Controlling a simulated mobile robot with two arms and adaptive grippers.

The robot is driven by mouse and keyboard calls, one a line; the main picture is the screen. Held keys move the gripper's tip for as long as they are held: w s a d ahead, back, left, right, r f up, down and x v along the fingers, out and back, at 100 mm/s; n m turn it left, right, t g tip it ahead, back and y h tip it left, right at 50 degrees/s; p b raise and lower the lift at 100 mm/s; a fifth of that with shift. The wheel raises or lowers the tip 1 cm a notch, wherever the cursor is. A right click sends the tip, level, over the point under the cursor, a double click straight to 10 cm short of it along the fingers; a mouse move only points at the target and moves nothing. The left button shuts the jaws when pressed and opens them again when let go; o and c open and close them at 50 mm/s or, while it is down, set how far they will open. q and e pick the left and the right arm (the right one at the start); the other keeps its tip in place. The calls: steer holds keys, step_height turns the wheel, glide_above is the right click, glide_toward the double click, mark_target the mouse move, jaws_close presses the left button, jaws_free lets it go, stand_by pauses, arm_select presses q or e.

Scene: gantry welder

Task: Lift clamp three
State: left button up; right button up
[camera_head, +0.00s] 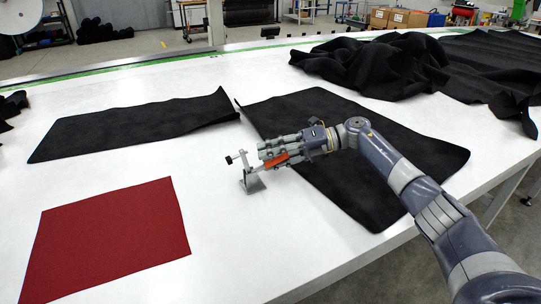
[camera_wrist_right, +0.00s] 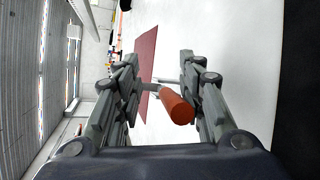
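The clamp (camera_head: 253,184) stands on the white table in the head view, with a metal base, a dark-tipped arm to the left and an orange handle (camera_head: 275,161). My right gripper (camera_head: 268,155) reaches in from the right at the handle. In the right wrist view, the orange handle (camera_wrist_right: 177,106) lies between the two fingers of my right gripper (camera_wrist_right: 160,80). The fingers are apart, with a clear gap on the left and little room on the right. Contact with the right finger cannot be told. My left gripper is not in view.
A red cloth (camera_head: 108,240) lies flat at the front left of the white table (camera_head: 225,235). Black sheets lie behind the clamp (camera_head: 140,122) and under my right arm (camera_head: 400,150). Crumpled black fabric (camera_head: 385,62) is at the back right. White table around the clamp's base is clear.

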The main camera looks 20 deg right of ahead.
steer(key=v, duration=1.2)
steer(key=shift+f, duration=0.1)
